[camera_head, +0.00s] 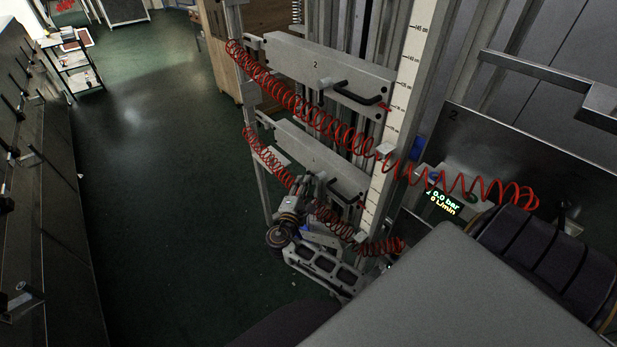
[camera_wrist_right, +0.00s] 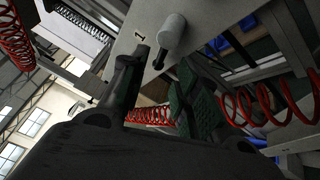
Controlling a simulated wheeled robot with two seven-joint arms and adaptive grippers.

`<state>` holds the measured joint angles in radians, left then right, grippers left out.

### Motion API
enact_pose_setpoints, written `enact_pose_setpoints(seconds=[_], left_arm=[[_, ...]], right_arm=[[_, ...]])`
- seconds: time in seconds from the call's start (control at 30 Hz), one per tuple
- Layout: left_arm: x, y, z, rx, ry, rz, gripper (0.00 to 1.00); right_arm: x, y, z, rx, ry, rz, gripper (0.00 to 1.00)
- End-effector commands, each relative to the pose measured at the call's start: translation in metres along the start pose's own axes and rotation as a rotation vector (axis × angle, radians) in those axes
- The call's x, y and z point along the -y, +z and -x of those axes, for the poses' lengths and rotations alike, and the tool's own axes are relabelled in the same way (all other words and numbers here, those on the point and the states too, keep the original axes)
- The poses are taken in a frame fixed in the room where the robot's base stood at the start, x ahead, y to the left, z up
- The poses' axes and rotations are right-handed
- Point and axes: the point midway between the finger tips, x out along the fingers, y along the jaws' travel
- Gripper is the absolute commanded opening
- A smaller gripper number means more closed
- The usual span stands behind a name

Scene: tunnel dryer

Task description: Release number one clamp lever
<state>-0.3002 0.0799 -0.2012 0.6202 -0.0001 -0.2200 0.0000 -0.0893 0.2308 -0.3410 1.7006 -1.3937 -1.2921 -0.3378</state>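The number one panel (camera_head: 318,152) is the lower of two grey plates on the upright frame in the head view. In the wrist view its face (camera_wrist_right: 195,12) bears a "1". A pale cylindrical knob with a dark stem (camera_wrist_right: 171,32) projects from it, apparently the clamp lever; I cannot tell its latch state. My right gripper (camera_head: 309,187) is in front of the panel's lower part. In the wrist view its fingers (camera_wrist_right: 157,92) are apart, with no object held between them; the knob is beyond the fingertips. My left gripper is not in view.
The number two panel (camera_head: 300,62) with a black handle (camera_head: 362,94) is above. Red coiled hoses (camera_head: 290,100) hang across the frame close to my right gripper. A display (camera_head: 441,203) reads 0.0 bar. The green floor (camera_head: 165,150) at left is largely clear.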

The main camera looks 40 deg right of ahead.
Motion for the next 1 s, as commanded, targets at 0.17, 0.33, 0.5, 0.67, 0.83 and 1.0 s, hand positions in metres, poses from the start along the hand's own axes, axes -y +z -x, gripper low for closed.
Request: enact_pose_setpoints(seconds=[0.17,0.33,0.5,0.67,0.83,1.0], left_arm=[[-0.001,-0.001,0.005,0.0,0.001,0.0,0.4],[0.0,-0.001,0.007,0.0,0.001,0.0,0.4],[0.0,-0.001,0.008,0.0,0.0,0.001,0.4],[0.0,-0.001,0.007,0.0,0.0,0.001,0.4],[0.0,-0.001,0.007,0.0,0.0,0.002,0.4],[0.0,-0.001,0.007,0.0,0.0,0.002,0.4]], right_arm=[[-0.002,0.001,-0.023,0.001,0.001,0.002,0.31],[-0.001,0.0,-0.036,0.0,0.001,0.001,0.31],[-0.001,0.0,-0.041,-0.001,0.001,0.0,0.31],[0.0,0.0,-0.041,-0.001,0.0,0.0,0.31],[0.0,0.0,-0.041,-0.001,0.0,0.0,0.22],[0.0,0.0,-0.041,0.0,0.0,0.0,0.0]])
